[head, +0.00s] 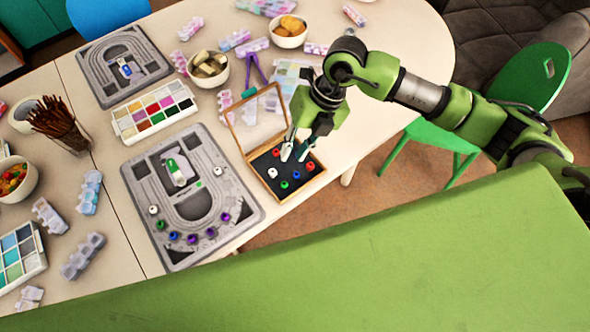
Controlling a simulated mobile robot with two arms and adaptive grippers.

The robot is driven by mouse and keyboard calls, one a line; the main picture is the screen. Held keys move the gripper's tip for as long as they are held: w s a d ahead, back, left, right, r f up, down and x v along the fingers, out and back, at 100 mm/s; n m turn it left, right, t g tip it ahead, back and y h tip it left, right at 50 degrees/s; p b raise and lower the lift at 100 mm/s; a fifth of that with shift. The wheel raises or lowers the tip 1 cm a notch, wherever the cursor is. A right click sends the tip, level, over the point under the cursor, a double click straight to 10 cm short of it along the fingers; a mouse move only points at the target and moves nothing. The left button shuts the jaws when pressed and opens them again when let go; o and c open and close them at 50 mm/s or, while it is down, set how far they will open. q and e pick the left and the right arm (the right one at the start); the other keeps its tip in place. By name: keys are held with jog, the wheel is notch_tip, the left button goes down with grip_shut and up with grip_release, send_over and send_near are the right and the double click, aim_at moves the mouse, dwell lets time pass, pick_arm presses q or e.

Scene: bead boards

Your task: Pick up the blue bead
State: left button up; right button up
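A blue bead (284,185) lies near the front edge of the dark inside of an open box (258,168). A green bead (297,174), a white bead (272,172) and a red bead (310,166) lie around it, and another red bead (276,152) lies farther back. My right gripper (295,154) reaches down over the box with its fingers apart and nothing seen between them. Its tips are behind the blue bead, apart from it in the picture. Their exact height is hard to tell. My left gripper is not in view.
The box's framed lid (240,130) stands raised at its left. A grey bead board (243,192) with several beads, one of them blue (174,236), lies to the left. A paint palette (118,122) and bowls (226,78) are farther back. The table's front edge is close.

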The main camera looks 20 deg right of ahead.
jog(key=h, duration=0.2)
send_near(299, 173)
jog(key=shift+s+a+f+p, duration=0.1)
jog(key=shift+a+f+p, duration=0.05)
jog(key=shift+f+p, duration=0.35)
jog(key=shift+s+a+f+p, duration=0.1)
jog(key=shift+f+p, duration=0.2)
jog(key=shift+f, duration=0.3)
jog(key=shift+w+a+f, duration=0.1)
jog(key=shift+f, duration=0.5)
jog(key=shift+a+f+p, duration=0.1)
jog(key=shift+f+p, duration=0.15)
jog(key=shift+p, duration=0.05)
jog(key=f, duration=0.1)
jog(key=f+p, duration=0.1)
jog(key=f, duration=0.1)
jog(key=shift+a+f, duration=0.25)
jog(key=shift+a, duration=0.15)
jog(key=shift+w+a+f, duration=0.1)
jog(key=shift+f, duration=0.45)
jog(key=c, duration=0.4)
jog(key=shift+r, duration=0.1)
